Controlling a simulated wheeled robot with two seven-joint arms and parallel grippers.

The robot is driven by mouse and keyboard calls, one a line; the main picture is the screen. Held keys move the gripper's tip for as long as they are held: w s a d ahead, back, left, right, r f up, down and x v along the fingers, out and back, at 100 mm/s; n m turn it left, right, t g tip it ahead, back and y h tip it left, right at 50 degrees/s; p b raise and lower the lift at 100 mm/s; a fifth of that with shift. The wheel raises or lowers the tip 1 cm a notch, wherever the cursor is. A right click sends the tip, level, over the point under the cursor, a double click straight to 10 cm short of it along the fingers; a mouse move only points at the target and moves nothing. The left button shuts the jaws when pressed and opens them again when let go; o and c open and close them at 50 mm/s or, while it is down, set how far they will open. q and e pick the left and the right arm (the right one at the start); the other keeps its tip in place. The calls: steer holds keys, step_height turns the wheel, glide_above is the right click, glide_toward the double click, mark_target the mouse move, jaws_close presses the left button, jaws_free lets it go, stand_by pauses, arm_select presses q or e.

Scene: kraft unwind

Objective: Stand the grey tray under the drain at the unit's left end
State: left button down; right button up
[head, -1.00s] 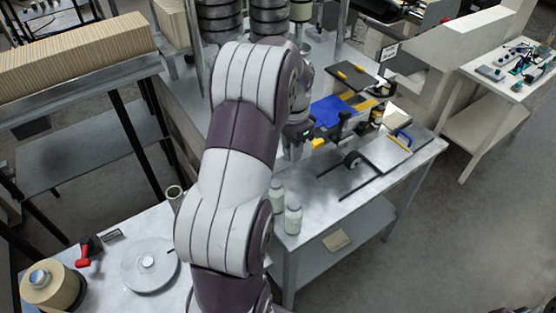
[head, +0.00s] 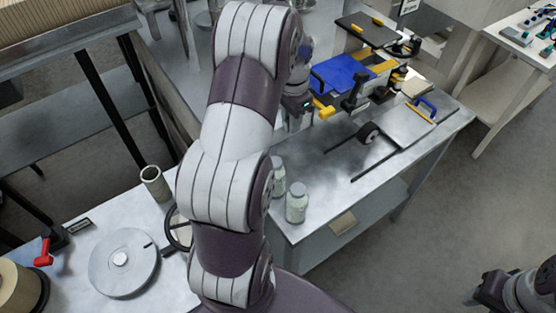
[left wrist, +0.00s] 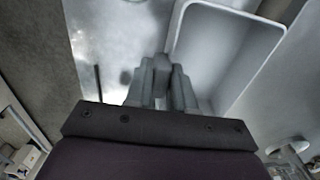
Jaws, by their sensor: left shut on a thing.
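My left gripper (left wrist: 163,75) is shut on the near wall of the grey tray (left wrist: 238,13) in the left wrist view. The tray is a deep, pale grey open box with rounded corners, and its inside looks empty. In the head view my left gripper (head: 293,122) shows in part beside the blue-topped part of the bench; my own arm covers much of that area, and I cannot make out the tray there. My right gripper (head: 488,290) is at the bottom right, away from the bench; its fingers are unclear. I cannot make out the drain.
Two pale jars (head: 296,203) stand at the bench's near left edge.

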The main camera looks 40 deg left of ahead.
arm_select(q)
steer(key=f, duration=0.6)
steer(key=f+p, duration=0.1)
steer(key=f, duration=0.5)
steer(key=shift+w+a, duration=0.15)
steer(key=shift+w, duration=0.05)
arm_select(e)
steer(key=shift+w+a+r, duration=0.15)
steer(key=shift+w, duration=0.05)
arm_select(q)
steer(key=shift+s+f, duration=0.1)
steer(key=c, duration=1.1)
jaws_free()
steer(key=shift+c, duration=0.2)
steer(key=shift+o, duration=0.9)
step_height(320, 180, up, 12)
steer(key=shift+f+b, duration=0.15)
steer(key=shift+b, duration=0.7)
steer(key=s+d+n, duration=0.1)
steer(key=s+d, duration=0.5)
steer(key=d, duration=0.3)
steer(key=s+d+n+t, duration=0.1)
steer(key=s+d+n, duration=0.1)
steer(key=s+d, duration=0.5)
steer(key=shift+d+f, duration=0.25)
steer(key=shift+d, duration=0.7)
arm_select(e)
steer(key=shift+f, duration=0.95)
